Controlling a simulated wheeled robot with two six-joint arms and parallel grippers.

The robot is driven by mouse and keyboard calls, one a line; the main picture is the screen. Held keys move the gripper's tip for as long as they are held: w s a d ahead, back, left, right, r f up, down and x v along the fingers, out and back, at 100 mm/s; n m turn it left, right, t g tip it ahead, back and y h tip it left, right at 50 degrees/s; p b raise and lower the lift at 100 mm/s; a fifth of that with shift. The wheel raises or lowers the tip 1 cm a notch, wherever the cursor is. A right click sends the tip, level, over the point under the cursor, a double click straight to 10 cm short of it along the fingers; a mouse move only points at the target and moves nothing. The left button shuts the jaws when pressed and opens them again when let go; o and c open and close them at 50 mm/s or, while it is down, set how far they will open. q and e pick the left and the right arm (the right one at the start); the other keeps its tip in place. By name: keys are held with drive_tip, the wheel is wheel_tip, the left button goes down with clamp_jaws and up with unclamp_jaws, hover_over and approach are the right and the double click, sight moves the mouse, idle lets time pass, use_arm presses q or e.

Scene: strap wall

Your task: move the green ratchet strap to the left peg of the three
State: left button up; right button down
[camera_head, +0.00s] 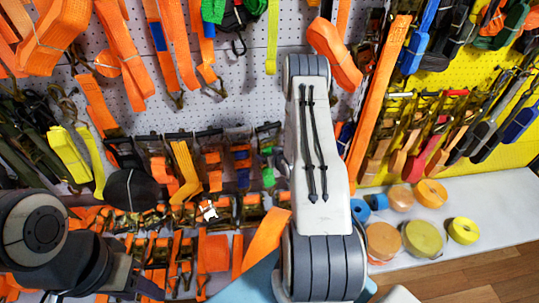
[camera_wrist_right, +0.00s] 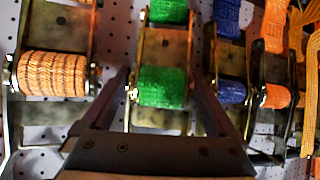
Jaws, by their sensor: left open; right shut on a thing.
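The green ratchet strap (camera_wrist_right: 163,92) has a green webbing roll in a metal ratchet frame and hangs upright against the pegboard in the right wrist view. My right gripper (camera_wrist_right: 162,80) has a finger on each side of it and is shut on it. In the head view, green webbing (camera_head: 268,176) shows just left of my right arm, which hides the right gripper. My left gripper (camera_head: 105,283) is low at the left edge of the head view, away from the strap, and open; its fingertips are hard to make out. I cannot make out the three pegs.
Neighbouring ratchets hang close: an orange one (camera_wrist_right: 52,75) on one side, a blue one (camera_wrist_right: 232,90) on the other. Rows of orange straps (camera_head: 212,175) crowd the pegboard (camera_head: 255,110). Webbing rolls (camera_head: 421,238) sit on a white shelf (camera_head: 495,225) at right.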

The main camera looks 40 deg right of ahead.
drive_tip(key=shift+w+r, duration=0.1)
drive_tip(key=shift+r, duration=0.05)
unclamp_jaws()
drive_tip(key=v, duration=1)
drive_tip(key=shift+s, duration=0.2)
drive_tip(key=shift+r, duration=0.2)
